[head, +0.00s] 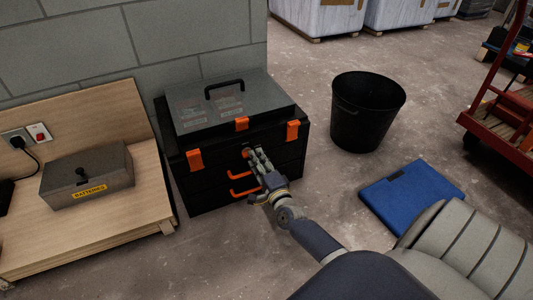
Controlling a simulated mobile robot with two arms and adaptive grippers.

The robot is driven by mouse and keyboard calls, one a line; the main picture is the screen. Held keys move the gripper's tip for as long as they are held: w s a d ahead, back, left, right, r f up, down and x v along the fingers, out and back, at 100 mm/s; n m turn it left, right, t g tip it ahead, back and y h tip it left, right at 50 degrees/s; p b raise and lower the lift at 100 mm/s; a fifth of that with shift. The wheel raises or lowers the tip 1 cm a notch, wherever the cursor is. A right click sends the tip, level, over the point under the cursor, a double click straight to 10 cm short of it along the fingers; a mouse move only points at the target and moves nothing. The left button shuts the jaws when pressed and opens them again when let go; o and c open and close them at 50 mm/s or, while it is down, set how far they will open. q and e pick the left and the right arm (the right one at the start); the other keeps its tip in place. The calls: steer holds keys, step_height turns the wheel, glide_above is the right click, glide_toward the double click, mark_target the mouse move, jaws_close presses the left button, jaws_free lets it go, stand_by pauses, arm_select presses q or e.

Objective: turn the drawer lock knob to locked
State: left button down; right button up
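A black tool chest (184,184) stands on the floor against the block wall, with orange latches and orange drawer handles (240,176) on its front. A small orange piece (246,152), which looks like the lock knob, shows on the upper front, at the tip of my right gripper (256,154). The gripper covers part of the chest front around it. The fingers point at the chest and are too small to tell whether they are open or closed on the knob. The knob's turn position cannot be read. My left gripper is not in view.
A wooden bench (92,236) with a grey batteries box (90,176) stands left of the chest. A black bin (366,112) is to the right, a blue case (410,196) lies on the floor, and a red cart (500,125) is at the far right. Floor between them is clear.

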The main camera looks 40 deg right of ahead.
steer(key=v, duration=1)
steer(key=shift+w, duration=0.1)
